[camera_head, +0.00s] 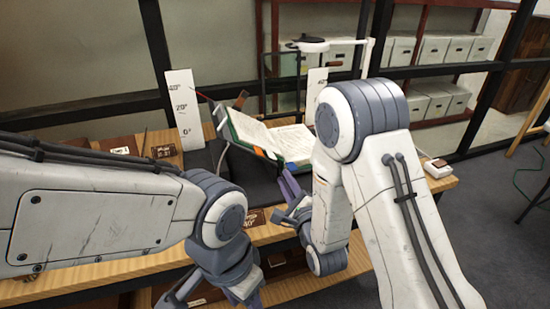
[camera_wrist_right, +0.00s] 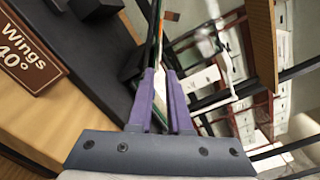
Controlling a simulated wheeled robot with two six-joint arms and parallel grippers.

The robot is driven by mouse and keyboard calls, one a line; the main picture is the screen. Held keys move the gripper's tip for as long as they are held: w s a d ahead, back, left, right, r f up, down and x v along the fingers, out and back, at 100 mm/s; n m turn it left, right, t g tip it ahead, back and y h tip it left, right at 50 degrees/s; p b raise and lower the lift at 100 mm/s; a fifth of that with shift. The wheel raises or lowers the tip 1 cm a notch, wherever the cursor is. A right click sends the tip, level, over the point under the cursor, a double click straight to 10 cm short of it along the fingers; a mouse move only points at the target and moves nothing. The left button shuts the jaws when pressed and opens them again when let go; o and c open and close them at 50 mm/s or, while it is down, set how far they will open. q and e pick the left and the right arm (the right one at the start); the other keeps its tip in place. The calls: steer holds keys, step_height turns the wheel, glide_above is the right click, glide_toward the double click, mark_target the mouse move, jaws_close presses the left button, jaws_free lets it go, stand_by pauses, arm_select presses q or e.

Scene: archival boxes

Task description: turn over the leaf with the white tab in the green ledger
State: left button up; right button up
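The green ledger (camera_head: 231,127) lies open and tilted on a dark cradle in the head view, its cream pages facing up. An orange tab (camera_head: 258,152) shows at its near edge; I cannot make out the white tab for certain. My right gripper (camera_head: 287,182) is at the ledger's near edge. In the right wrist view its purple fingers (camera_wrist_right: 161,75) stand narrowly apart, with the ledger's thin edge (camera_wrist_right: 157,42) showing between and beyond their tips. I cannot tell whether they touch it. My left gripper (camera_head: 180,290) is low at the bottom, away from the ledger, partly cut off.
A white angle board (camera_head: 184,110) stands left of the ledger, and another (camera_head: 316,90) behind it. A brown "Wings 40°" plaque (camera_wrist_right: 27,50) lies on the wooden table. A small white box (camera_head: 437,168) sits at the table's right. Shelves with archival boxes (camera_head: 445,48) are behind.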

steer(key=p+x, duration=0.1)
steer(key=x, duration=0.8)
steer(key=shift+w+p, duration=0.25)
steer(key=shift+p, duration=0.15)
jaws_close()
steer(key=shift+a, duration=0.1)
stand_by(0.8)
